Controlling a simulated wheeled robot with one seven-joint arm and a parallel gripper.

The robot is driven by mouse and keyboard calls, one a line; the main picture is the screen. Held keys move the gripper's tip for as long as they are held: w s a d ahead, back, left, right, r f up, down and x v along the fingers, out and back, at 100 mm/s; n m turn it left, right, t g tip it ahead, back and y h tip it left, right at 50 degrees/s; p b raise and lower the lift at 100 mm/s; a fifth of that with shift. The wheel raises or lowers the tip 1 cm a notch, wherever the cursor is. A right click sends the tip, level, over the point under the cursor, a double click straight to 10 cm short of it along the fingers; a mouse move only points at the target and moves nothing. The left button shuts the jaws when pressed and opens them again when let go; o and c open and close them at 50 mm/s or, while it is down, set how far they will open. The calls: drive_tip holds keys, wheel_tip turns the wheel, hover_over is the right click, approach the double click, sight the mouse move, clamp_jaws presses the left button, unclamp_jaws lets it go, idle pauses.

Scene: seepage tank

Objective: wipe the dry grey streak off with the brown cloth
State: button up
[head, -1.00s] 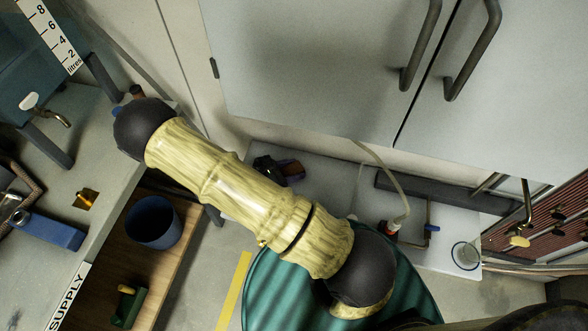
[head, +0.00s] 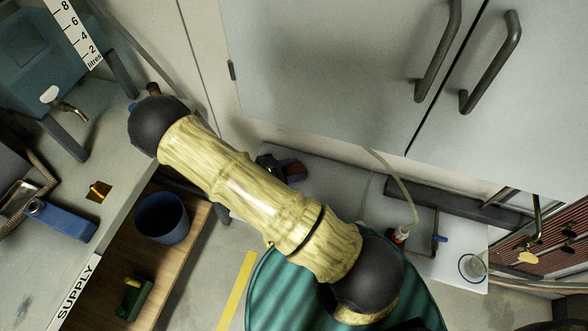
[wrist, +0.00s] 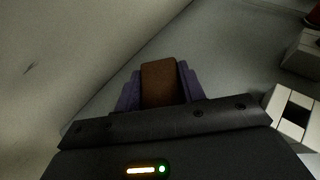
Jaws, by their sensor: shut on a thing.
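My gripper (wrist: 160,90) is shut on the brown cloth (wrist: 160,82), which shows as a brown block between the purple fingers in the wrist view. In the head view, my gripper (head: 290,170) is small and partly hidden behind my yellow arm, low by the wall under the grey cabinet. A short dark grey streak (wrist: 28,68) marks the pale upright surface at the left of the wrist view. The cloth is apart from it, to its right. I cannot make out the streak in the head view.
The grey cabinet doors (head: 340,70) with bar handles hang above. A bench (head: 95,185) with a blue tank stands left, a blue bucket (head: 162,218) below it. A green ribbed drum (head: 285,290) is in front. A tube and a glass beaker (head: 472,267) are at right.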

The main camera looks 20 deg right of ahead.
drive_tip(key=shift+r+p, duration=1.75)
drive_tip(key=shift+r, duration=0.4)
drive_tip(key=shift+r, duration=0.1)
